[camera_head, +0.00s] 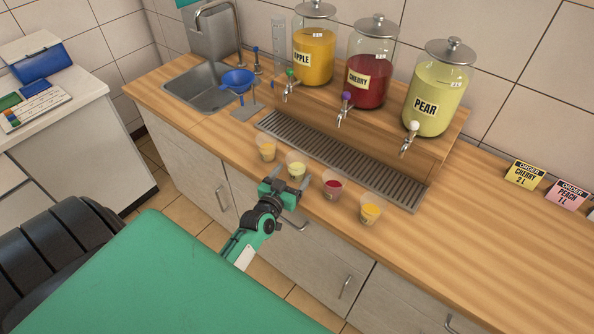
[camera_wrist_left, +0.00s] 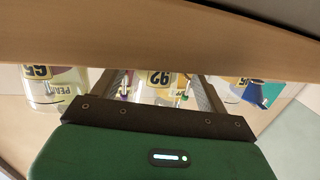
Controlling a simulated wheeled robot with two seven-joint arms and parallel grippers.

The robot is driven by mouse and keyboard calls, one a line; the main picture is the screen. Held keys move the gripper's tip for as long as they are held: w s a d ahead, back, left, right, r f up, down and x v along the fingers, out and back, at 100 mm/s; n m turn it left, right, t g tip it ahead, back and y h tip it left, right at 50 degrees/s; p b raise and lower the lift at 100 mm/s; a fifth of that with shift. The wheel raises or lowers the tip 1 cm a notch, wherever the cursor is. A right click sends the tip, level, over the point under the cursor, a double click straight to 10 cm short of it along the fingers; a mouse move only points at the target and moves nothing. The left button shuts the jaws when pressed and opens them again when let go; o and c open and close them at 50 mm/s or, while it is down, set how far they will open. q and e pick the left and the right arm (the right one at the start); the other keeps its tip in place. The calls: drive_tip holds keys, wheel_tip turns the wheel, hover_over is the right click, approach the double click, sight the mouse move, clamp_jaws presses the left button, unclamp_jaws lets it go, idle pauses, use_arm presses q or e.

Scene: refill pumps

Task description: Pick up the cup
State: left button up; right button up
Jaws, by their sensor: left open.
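Several small clear cups stand in a row near the front edge of the counter. They are an orange cup (camera_head: 266,150), a pale yellow cup (camera_head: 297,171), a dark red cup (camera_head: 333,186) and a yellow-orange cup (camera_head: 371,211). My left gripper (camera_head: 281,187) is open, just in front of the pale yellow cup, with nothing seen between its fingers. The left wrist view shows a clear container with a number label (camera_wrist_left: 159,80) beyond the gripper; I cannot tell which cup it is. My right gripper is not in view.
Behind the cups are a drip grate (camera_head: 340,160) and apple (camera_head: 314,50), cherry (camera_head: 368,75) and pear (camera_head: 437,90) jars with taps. A sink (camera_head: 205,85) and blue funnel (camera_head: 238,80) are at left.

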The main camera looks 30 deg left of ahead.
sight(300, 165)
use_arm(q)
drive_tip(key=w+p, duration=0.1)
drive_tip(key=w, duration=0.3)
drive_tip(key=shift+w+a+f+p, duration=0.1)
drive_tip(key=shift+w+a+p, duration=0.05)
drive_tip(key=shift+p, duration=0.15)
drive_tip(key=shift+w+f, duration=0.15)
drive_tip(key=shift+w, duration=0.2)
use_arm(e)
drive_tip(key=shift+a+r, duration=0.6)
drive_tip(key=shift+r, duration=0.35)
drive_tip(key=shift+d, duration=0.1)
use_arm(q)
drive_tip(key=c, duration=1)
drive_tip(key=shift+c, duration=0.3)
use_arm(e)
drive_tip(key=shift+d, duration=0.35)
